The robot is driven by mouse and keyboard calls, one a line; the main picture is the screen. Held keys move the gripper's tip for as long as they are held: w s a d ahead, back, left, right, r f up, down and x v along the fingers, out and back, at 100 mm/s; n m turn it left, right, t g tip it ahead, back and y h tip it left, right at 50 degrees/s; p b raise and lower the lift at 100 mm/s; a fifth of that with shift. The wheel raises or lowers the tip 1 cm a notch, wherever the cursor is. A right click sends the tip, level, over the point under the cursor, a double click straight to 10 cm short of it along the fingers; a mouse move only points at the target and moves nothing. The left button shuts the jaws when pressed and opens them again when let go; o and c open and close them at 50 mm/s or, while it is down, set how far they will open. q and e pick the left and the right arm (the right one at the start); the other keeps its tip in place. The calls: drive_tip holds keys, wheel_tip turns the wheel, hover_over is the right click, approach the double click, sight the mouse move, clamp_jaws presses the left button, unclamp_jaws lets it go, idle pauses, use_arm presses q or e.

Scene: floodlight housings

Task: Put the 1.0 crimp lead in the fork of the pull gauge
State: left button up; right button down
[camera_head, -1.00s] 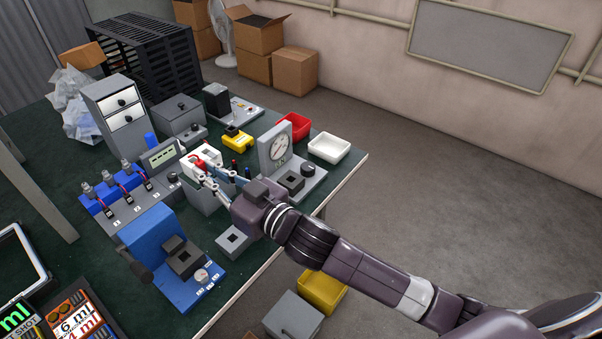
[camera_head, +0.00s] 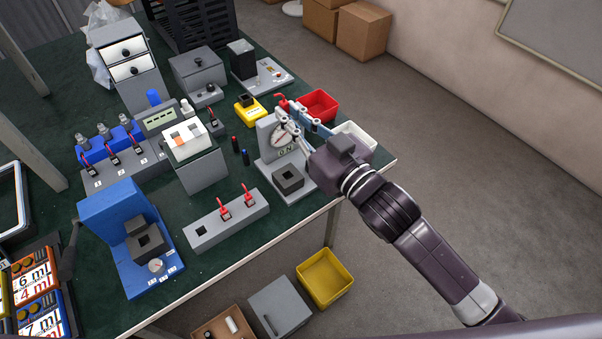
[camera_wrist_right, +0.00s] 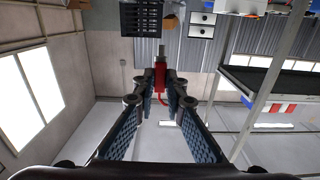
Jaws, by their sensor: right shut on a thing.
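My right gripper (camera_head: 288,108) is shut on a red crimp lead (camera_head: 282,103). The lead also shows between the fingertips in the right wrist view (camera_wrist_right: 160,78), with a thin red wire beside it. No size label on it can be read. My left gripper is out of view.
A grey holder (camera_head: 228,223) with two red leads and an empty square hole stands in front of the gauge. A white-topped box (camera_head: 187,139) is left of it. A red bin (camera_head: 318,104) and white bin (camera_head: 358,134) lie behind my gripper. A blue press (camera_head: 117,225) stands front left.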

drive_tip(key=b, duration=0.1)
hover_over(293, 181)
wheel_tip(293, 181, down, 15)
wheel_tip(293, 181, down, 5)
drive_tip(key=shift+r+b, duration=0.15)
drive_tip(key=shift+b, duration=0.35)
drive_tip(key=c, duration=2.4)
unclamp_jaws()
drive_tip(key=shift+f, duration=0.2)
drive_tip(key=o, duration=0.4)
drive_tip(key=shift+r, duration=0.1)
